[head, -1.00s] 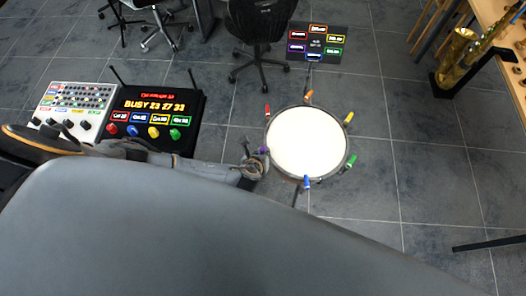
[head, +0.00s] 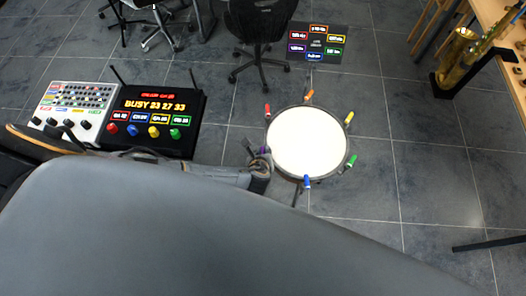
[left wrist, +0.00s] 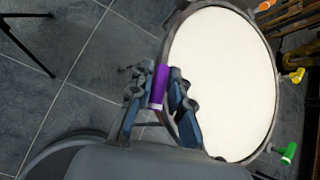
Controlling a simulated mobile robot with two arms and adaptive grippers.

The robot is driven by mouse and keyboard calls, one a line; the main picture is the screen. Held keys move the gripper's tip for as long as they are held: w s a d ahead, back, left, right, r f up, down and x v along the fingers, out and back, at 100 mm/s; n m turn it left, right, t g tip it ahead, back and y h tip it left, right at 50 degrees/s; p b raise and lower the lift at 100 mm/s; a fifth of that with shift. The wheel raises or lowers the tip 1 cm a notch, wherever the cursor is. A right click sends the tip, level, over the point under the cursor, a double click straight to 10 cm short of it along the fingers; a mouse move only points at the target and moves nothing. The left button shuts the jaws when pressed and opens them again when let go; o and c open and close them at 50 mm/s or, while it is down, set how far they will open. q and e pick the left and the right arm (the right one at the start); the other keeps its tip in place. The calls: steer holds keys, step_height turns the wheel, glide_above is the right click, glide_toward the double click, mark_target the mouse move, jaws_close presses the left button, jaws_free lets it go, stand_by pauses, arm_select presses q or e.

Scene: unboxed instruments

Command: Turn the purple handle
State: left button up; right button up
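The drum (head: 307,143) has a white round head with several coloured handles around its rim. The purple handle (head: 264,150) is on the drum's left side, mostly hidden by my left gripper (head: 257,156) in the head view. In the left wrist view, the purple handle (left wrist: 159,86) stands between the two fingers of my left gripper (left wrist: 160,82), with a finger close against each side. The gripper looks shut on it. My right gripper is not in view.
Red (head: 267,110), orange (head: 309,95), yellow (head: 349,118), green (head: 351,161) and blue (head: 307,183) handles surround the drum. A coloured display (head: 316,43) stands behind it. A black console (head: 155,118) is at left, a saxophone (head: 458,58) at right.

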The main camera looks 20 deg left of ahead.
arm_select(q)
steer(key=shift+o, duration=1)
steer(key=shift+s, duration=0.1)
steer(key=v, duration=1.2)
steer(key=shift+f, duration=0.1)
